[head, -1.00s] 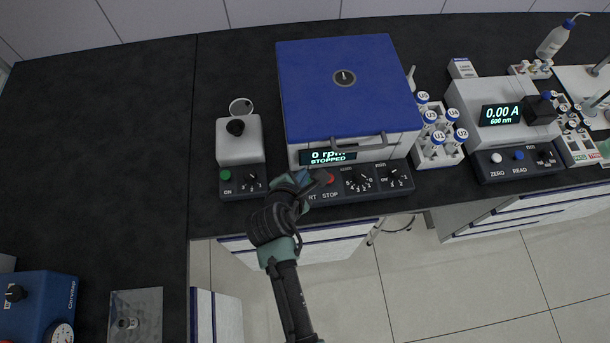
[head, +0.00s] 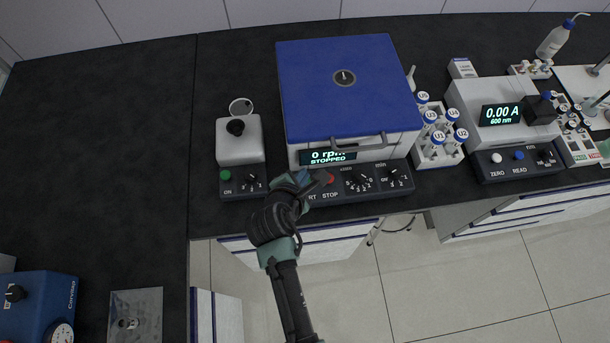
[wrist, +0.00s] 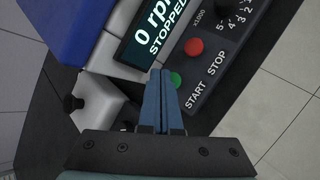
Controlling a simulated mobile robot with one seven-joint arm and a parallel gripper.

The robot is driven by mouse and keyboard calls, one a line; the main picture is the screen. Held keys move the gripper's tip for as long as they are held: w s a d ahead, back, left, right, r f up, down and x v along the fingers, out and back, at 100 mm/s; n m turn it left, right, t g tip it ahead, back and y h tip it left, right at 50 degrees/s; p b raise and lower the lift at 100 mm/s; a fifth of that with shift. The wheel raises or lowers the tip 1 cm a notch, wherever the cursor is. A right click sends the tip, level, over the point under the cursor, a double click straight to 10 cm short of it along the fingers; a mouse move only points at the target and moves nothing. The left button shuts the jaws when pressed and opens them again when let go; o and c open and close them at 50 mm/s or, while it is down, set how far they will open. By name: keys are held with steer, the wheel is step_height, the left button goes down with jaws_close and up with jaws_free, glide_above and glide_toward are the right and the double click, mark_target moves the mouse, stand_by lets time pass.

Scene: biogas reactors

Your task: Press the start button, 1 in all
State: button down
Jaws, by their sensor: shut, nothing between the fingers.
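The centrifuge (head: 345,95) with a blue lid stands on the dark bench, its lid shut. Its display (head: 328,157) reads 0 rpm, STOPPED, and it shows large in the wrist view (wrist: 152,32). The green start button (wrist: 175,79) sits on the dark front panel above the word START; my gripper and arm hide it in the head view. The red stop button (wrist: 194,46) is beside it. My gripper (wrist: 163,73) is shut and empty, its blue fingertips close beside the green button in the picture. I cannot tell whether they touch it.
A small white device (head: 240,142) with a green button and a knob stands left of the centrifuge. A rack of blue-capped tubes (head: 437,140) and a photometer (head: 505,115) reading 0.00 A stand to the right. The bench at the left is mostly clear.

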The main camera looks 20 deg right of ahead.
steer(key=shift+f, duration=0.1)
stand_by(0.6)
steer(key=shift+f, duration=0.35)
steer(key=shift+f+b, duration=0.65)
steer(key=shift+f, duration=0.25)
stand_by(0.8)
stand_by(0.3)
steer(key=shift+r+p, duration=1.35)
steer(key=shift+p, duration=0.1)
steer(key=shift+r, duration=0.1)
step_height(320, 180, up, 5)
steer(key=p, duration=0.5)
steer(key=shift+p, duration=0.3)
